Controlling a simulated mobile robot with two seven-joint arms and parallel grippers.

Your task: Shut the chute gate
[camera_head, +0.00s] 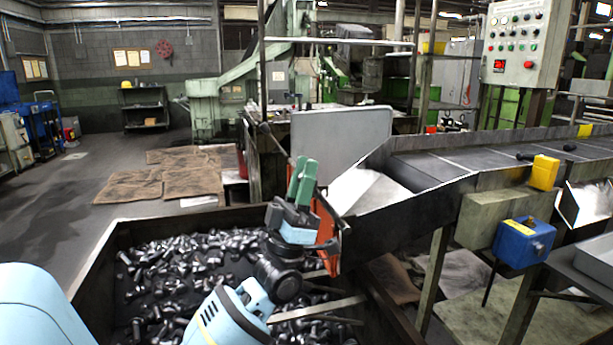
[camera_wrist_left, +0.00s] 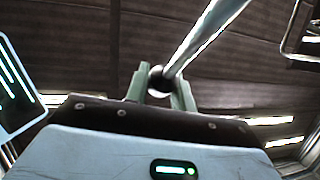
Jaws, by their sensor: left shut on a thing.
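The chute (camera_head: 372,188) slopes down from the right toward the bolt bin, and its lower end is at the picture's middle. An orange-red plate (camera_head: 327,232), apparently the chute gate, stands at that end, partly hidden by my left gripper (camera_head: 301,172). A lever with a black knob (camera_head: 264,128) slants down toward the green fingers. In the left wrist view, my left gripper (camera_wrist_left: 161,84) is shut on a pale round rod (camera_wrist_left: 200,40), apparently this lever. I cannot tell how far the gate is open. My right gripper is not in view.
The dark bin (camera_head: 97,268) below holds many loose bolts (camera_head: 180,265). An upright grey panel (camera_head: 345,140) stands behind the chute end. A blue box (camera_head: 523,243) and a yellow box (camera_head: 544,172) are on the chute's near side. Open floor lies at left.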

